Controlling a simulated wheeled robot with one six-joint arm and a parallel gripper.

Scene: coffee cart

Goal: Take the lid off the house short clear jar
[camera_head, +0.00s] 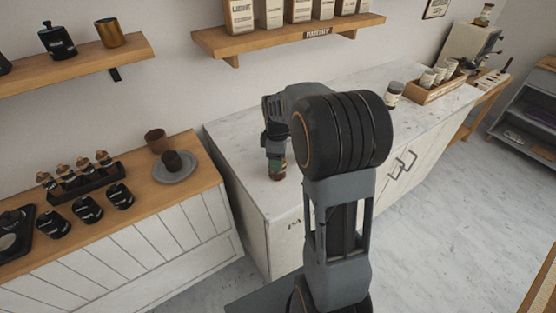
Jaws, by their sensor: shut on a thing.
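My gripper (275,156) points down over the near left end of the marble counter (247,182). It is shut on the top of a small short jar (277,174), at the lid. The jar looks clear with dark reddish-brown contents and stands upright on the counter. The lid is mostly hidden by the fingers. I cannot tell whether it still sits on the jar's rim.
A lidded jar (393,93) and a wooden tray of cups (436,89) stand further right on the counter. A pantry shelf (290,38) hangs above. A wooden-topped cabinet (203,173) at left holds a plate (176,169) and several black jars.

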